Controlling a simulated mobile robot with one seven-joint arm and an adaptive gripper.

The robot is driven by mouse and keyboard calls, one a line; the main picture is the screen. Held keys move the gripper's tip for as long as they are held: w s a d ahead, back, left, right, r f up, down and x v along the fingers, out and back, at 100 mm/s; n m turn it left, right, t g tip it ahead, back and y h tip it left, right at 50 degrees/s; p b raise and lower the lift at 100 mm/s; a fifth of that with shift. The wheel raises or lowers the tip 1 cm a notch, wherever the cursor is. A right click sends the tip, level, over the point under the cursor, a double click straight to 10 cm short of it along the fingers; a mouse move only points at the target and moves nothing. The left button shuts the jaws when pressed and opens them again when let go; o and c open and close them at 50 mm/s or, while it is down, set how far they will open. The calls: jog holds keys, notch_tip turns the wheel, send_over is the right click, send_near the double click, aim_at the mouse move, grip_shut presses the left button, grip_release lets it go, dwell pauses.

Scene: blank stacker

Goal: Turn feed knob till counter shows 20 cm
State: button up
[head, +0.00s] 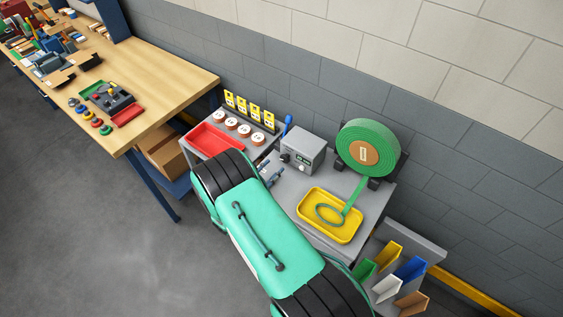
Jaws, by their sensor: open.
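A grey control box (304,150) stands on a grey bench top near the wall. Its front has a dark round knob (285,157) at the left and a small display (303,157), too small to read. I cannot tell for sure which knob is the feed knob. A large reel of green strip (368,148) stands to the right, and the strip runs down into a yellow tray (352,232), where it lies in a loop. My teal arm crosses the foreground and covers part of the bench. My gripper does not show clearly; the arm seems to hide it.
Small blue-grey metal parts (273,178) sit between my arm and the box. A red tray (213,139), several white-topped round pieces and yellow cards stand at left. Coloured bins (388,287) are at lower right. A wooden workbench (165,75) stands at the upper left; open floor lies before it.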

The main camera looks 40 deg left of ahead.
aim_at(283, 159)
jog(key=w, duration=0.6)
jog(key=shift+w, duration=0.3)
jog(key=shift+c, duration=0.2)
jog(key=c, duration=1.1)
